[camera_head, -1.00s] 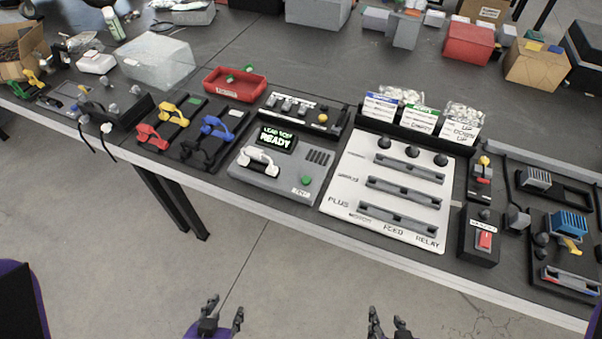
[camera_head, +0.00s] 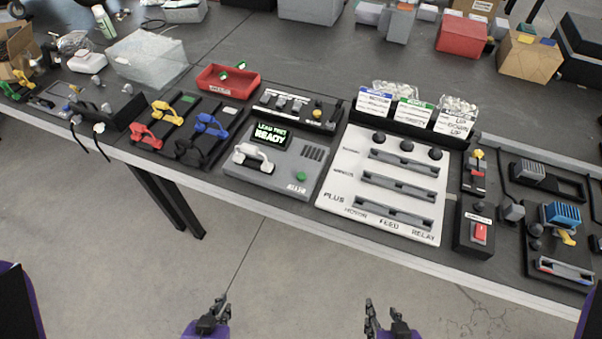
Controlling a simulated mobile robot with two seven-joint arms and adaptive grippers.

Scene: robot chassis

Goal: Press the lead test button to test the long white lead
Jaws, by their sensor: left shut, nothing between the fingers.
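The grey lead tester (camera_head: 272,183) stands near the table's front edge, left of the white panel. Its screen (camera_head: 270,136) reads "LEAD TEST READY" in green and white. A white lead (camera_head: 254,157) lies across the tester's left part, below the screen. A round green button (camera_head: 301,176) is on the tester's right front. My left gripper (camera_head: 219,301) is shut and empty, in front of and below the table edge. My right gripper (camera_head: 383,306) is in front of the table further right, with its fingers apart and nothing between them. Neither gripper touches the tester.
Red, yellow, blue and black leads (camera_head: 166,112) lie on a rack left of the tester. A red tray (camera_head: 231,79) is behind. Space before the table is clear.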

